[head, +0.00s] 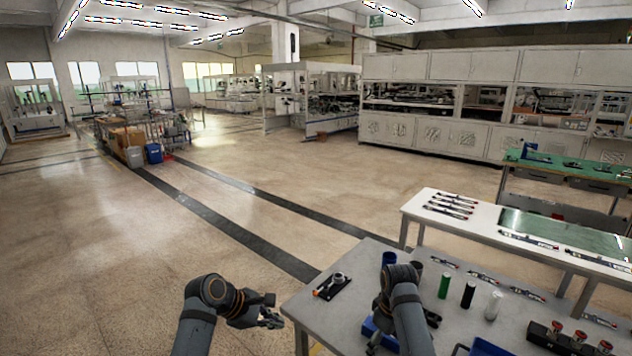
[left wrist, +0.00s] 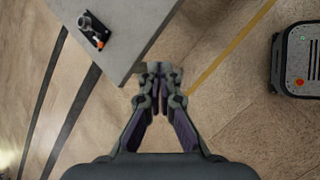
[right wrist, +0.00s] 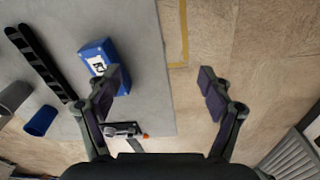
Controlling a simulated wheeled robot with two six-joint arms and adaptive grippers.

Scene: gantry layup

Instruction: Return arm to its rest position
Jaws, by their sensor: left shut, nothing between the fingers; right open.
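My left gripper (head: 273,318) is off the left edge of the grey table (head: 340,310), over the floor. In the left wrist view its fingertips (left wrist: 157,72) are together with nothing between them, near the table's corner. My right gripper is low at the front of the table, mostly behind its own arm in the head view. In the right wrist view its fingers (right wrist: 160,82) are wide apart and empty, one over the table and one past its edge. A blue box (right wrist: 99,60) with a white label lies beside the finger that is over the table.
A black device with a silver part (head: 333,284) sits at the table's left corner. Green (head: 444,285), black (head: 468,294) and white (head: 493,305) cylinders stand on the right. A black block with red-topped parts (head: 560,336) is at lower right. The floor to the left is open.

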